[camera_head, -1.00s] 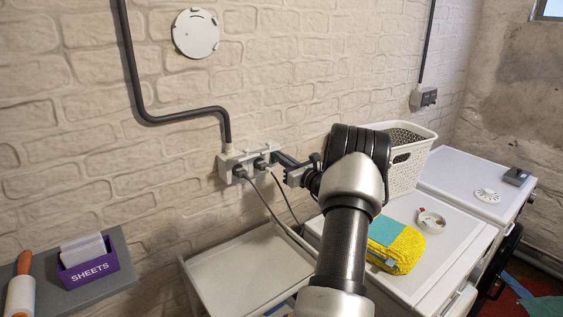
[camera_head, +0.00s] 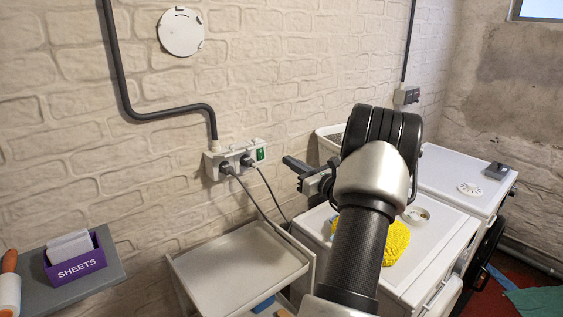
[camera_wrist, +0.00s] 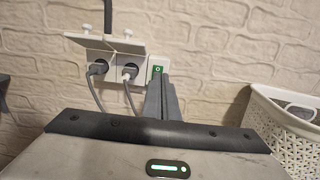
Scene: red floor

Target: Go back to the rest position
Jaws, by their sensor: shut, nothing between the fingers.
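My gripper (camera_head: 294,165) is shut and empty, a little to the right of the wall outlet box and apart from it in the head view. Its closed fingers (camera_wrist: 163,98) point at the wall in the wrist view. The outlet box (camera_head: 236,158) is white, with two dark plugs in it and a green switch (camera_head: 260,154) at its right end. The switch also shows in the wrist view (camera_wrist: 158,69), just above the fingertips. My arm hides part of the machine tops behind it.
A white perforated basket (camera_wrist: 280,130) stands to the right, partly hidden by my arm in the head view. A grey-white tray (camera_head: 240,272) is below the outlet. A purple SHEETS box (camera_head: 76,266) sits on a shelf at left.

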